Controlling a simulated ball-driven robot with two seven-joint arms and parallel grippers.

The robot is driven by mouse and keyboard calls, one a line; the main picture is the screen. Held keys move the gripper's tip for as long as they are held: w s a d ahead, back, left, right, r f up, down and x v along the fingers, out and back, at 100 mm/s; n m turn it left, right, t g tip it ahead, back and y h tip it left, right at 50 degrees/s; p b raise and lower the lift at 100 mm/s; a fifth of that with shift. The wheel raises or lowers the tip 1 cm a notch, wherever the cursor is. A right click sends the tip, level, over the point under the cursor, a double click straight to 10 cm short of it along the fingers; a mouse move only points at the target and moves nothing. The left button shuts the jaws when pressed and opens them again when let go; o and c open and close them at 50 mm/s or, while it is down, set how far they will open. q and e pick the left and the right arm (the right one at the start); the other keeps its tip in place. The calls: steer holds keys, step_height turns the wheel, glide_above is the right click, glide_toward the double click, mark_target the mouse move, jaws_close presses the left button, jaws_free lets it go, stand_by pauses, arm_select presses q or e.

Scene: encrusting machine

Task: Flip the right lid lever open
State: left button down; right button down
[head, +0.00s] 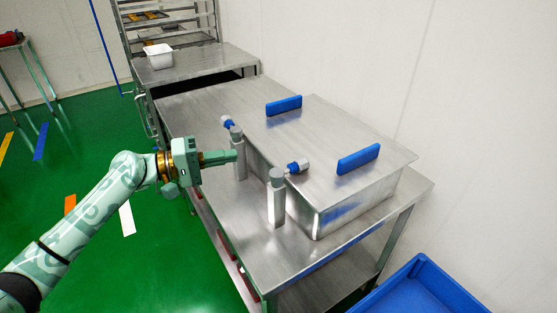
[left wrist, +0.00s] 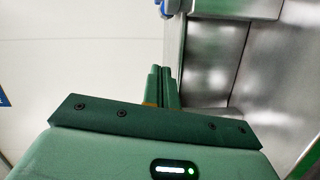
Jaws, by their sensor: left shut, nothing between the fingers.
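The steel machine box (head: 370,200) has a flat lid (head: 325,130) with two blue handles, far (head: 284,105) and near (head: 358,158). Two upright posts stand at its left side. The right lid lever (head: 297,167) has a blue and pale knob, at the nearer post (head: 276,197). The other lever (head: 228,124) has a blue knob by the farther post (head: 239,150). My left gripper (head: 231,156) is shut and empty, its tips at the farther post; contact cannot be told. Its fingers show in the left wrist view (left wrist: 165,86). My right gripper is out of view.
The box stands on a steel table (head: 215,205). Behind is another steel table (head: 185,72) with a white container (head: 159,57) and a rack. A blue crate (head: 420,285) is at the lower right. A white wall runs along the right.

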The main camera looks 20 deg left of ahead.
mark_target(289, 172)
arm_select(q)
steer(key=b+x, duration=0.1)
steer(key=x, duration=0.8)
steer(key=shift+w+d, duration=0.25)
steer(key=s+d, duration=0.2)
steer(key=shift+d+f+p, duration=0.3)
steer(key=shift+p, duration=0.1)
steer(key=shift+s+d+f, duration=0.15)
steer(key=shift+d, duration=0.2)
